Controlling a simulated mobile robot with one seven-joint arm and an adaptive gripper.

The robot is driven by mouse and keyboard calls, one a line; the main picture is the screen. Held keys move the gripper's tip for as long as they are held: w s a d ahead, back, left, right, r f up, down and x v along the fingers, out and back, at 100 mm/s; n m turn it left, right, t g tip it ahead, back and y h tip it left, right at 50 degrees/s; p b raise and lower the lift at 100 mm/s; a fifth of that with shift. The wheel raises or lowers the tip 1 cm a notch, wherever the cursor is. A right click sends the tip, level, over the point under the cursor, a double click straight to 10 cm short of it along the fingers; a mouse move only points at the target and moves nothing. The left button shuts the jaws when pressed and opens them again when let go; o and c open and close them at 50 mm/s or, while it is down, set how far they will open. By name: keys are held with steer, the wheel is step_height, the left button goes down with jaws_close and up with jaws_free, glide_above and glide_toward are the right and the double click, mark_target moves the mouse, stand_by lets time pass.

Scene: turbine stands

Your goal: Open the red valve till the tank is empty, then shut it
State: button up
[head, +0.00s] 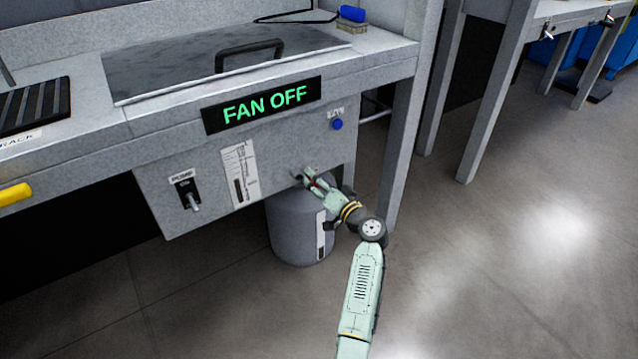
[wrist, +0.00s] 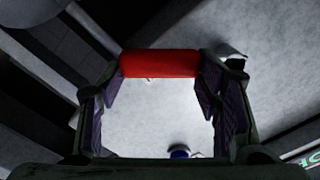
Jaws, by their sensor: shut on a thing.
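My gripper (head: 310,181) is at the front panel under the bench, just above the grey tank. In the wrist view, my gripper (wrist: 160,85) has its fingers on both ends of the red valve handle (wrist: 160,64), which lies level between them. In the head view only a small bit of red shows between the fingers. The grey cylindrical tank (head: 287,228) stands below the panel with a pale gauge strip on its right side.
The panel (head: 160,222) carries a pump switch (head: 188,194), a white label with a dark gauge (head: 240,176) and a blue button (head: 337,124). A sign (head: 262,104) above reads FAN OFF. A bench leg (head: 398,150) stands right of my gripper. The floor at right is clear.

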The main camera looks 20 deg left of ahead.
steer(key=shift+s+a+f+m+p, duration=0.2)
steer(key=shift+s+a+f+m, duration=0.25)
steer(key=shift+m, duration=0.95)
steer(key=shift+s+a+f+m+p, duration=0.15)
steer(key=shift+s+a+f+m, duration=0.3)
steer(key=shift+m, duration=0.95)
steer(key=shift+s+a+f+m+p, duration=0.25)
steer(key=shift+s+f+m, duration=0.35)
steer(key=shift+m, duration=0.8)
steer(key=o, duration=1.7)
